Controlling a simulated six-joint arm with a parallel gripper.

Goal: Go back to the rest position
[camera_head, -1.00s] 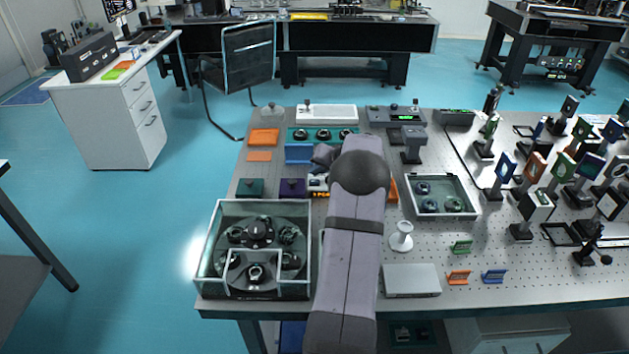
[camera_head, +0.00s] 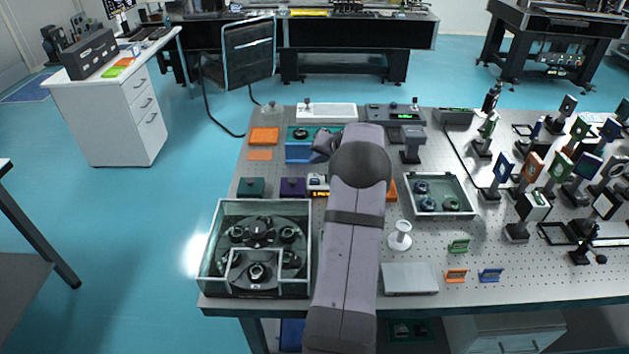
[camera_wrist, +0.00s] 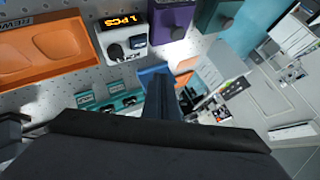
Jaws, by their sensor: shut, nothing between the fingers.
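My gripper shows in the wrist view (camera_wrist: 158,88) as a dark finger shape pointing up the picture, shut with nothing held. In the head view my wrist end (camera_head: 326,145) is partly hidden behind my arm's grey joint; the fingertips cannot be made out there. It hangs over the back middle of the perforated table (camera_head: 420,250), near a blue block-like item (camera_head: 300,152) and the teal holder (camera_head: 298,132) with round parts. In the wrist view the blue item (camera_wrist: 148,73) lies behind the finger.
A small counter box with an orange display (camera_head: 318,184) stands beside a purple box (camera_head: 293,188) and a green box (camera_head: 250,187). A glass-walled case (camera_head: 211,255) fills the front left. A grey tray (camera_head: 468,196) and many mounted optics (camera_head: 530,206) stand to the right.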

